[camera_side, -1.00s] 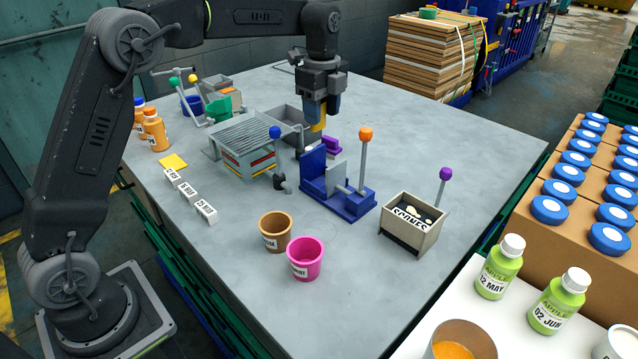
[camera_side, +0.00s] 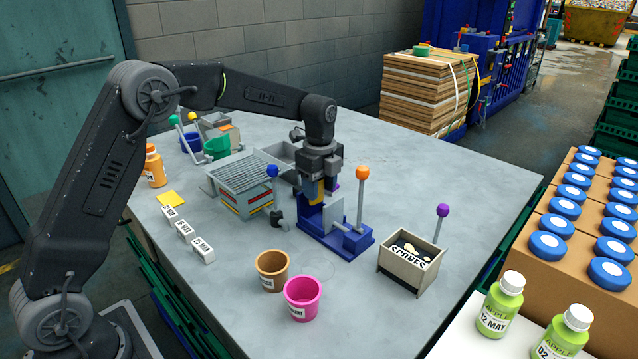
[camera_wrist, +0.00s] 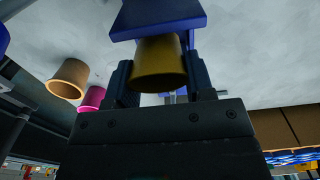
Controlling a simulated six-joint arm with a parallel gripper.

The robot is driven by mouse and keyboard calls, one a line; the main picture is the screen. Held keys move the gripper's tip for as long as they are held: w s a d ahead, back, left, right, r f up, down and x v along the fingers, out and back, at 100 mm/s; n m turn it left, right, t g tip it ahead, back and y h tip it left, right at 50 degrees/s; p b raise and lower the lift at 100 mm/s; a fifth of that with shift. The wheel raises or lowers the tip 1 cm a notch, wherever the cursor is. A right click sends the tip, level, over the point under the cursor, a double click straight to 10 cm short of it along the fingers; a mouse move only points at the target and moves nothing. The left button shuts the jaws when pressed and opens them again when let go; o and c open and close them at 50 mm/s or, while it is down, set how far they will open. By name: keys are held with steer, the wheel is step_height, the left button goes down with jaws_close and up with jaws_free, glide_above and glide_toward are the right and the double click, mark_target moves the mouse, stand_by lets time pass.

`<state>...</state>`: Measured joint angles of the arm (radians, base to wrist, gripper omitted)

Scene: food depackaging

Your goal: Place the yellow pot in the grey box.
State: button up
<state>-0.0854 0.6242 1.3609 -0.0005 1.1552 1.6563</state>
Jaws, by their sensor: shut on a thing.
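The yellow pot (camera_wrist: 160,62) is held between the fingers of my gripper (camera_wrist: 158,85) in the wrist view. In the side view a strip of the yellow pot (camera_side: 311,191) shows beneath my gripper (camera_side: 317,188), which is shut on it. They are at the back part of the blue lever stand (camera_side: 348,242); I cannot tell whether the pot touches it. An open grey box (camera_side: 278,160) lies behind the slatted rack, partly hidden. In the wrist view a blue slab (camera_wrist: 160,22) is right beyond the pot.
The slatted rack (camera_side: 241,176) with a blue-knobbed lever is left of the blue stand. A brown pot (camera_side: 272,272) and a pink pot (camera_side: 303,298) stand in front. The SCONES box (camera_side: 405,268) is at right.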

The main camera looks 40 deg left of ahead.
steer(key=shift+f, duration=2.65)
steer(key=shift+f, duration=0.2)
steer(key=o, duration=1.1)
steer(key=shift+c, duration=0.2)
step_height(320, 180, up, 14)
steer(key=shift+s+d, duration=0.2)
steer(key=shift+s, duration=0.05)
